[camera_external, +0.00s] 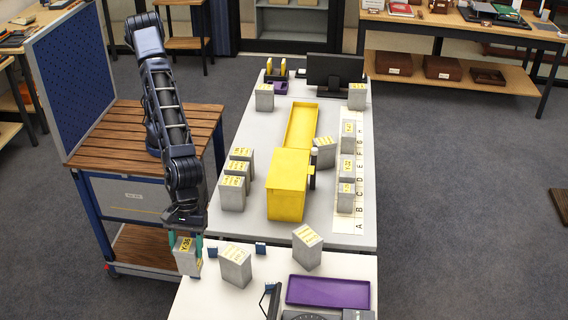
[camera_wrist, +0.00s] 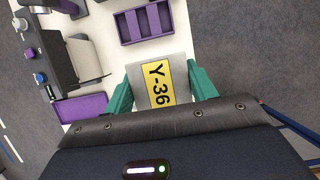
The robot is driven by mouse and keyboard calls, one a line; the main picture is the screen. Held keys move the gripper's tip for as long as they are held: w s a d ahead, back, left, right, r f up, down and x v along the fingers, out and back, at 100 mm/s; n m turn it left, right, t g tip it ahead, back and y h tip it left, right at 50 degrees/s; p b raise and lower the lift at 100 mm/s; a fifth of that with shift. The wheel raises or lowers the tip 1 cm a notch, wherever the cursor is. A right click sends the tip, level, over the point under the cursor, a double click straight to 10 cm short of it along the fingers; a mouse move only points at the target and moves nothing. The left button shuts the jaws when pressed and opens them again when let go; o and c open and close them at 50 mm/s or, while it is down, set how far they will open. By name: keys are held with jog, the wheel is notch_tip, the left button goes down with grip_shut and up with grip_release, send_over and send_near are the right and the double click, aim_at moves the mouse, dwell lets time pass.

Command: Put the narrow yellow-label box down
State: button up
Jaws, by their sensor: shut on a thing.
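My gripper (camera_external: 187,238) is shut on a narrow grey box (camera_external: 186,262) with a yellow label reading Y-36. In the external view it is at the left edge of the near white table (camera_external: 345,265). I cannot tell whether the box's bottom touches anything. In the wrist view the box (camera_wrist: 143,86) sits between the two teal fingers of my gripper (camera_wrist: 160,92), its label facing the camera. Its lower part is hidden there by the wrist housing.
A grey yellow-label box (camera_external: 235,270) stands just right of the held box, and another (camera_external: 307,252) farther right. A purple tray (camera_external: 328,292) lies at the near right. Several similar boxes stand on the far table around a yellow bin (camera_external: 287,190). A divided purple tray (camera_wrist: 147,22) shows in the wrist view.

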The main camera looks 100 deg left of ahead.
jog(key=shift+s+d, duration=0.25)
jog(key=shift+s, duration=0.15)
jog(key=shift+s+f, duration=0.15)
jog(key=shift+f, duration=0.15)
notch_tip(320, 180, down, 19)
jog(key=shift+f, duration=0.15)
jog(key=shift+d+f, duration=0.1)
jog(key=shift+f, duration=0.05)
jog(key=o, duration=1.1)
jog(key=v, duration=1.2)
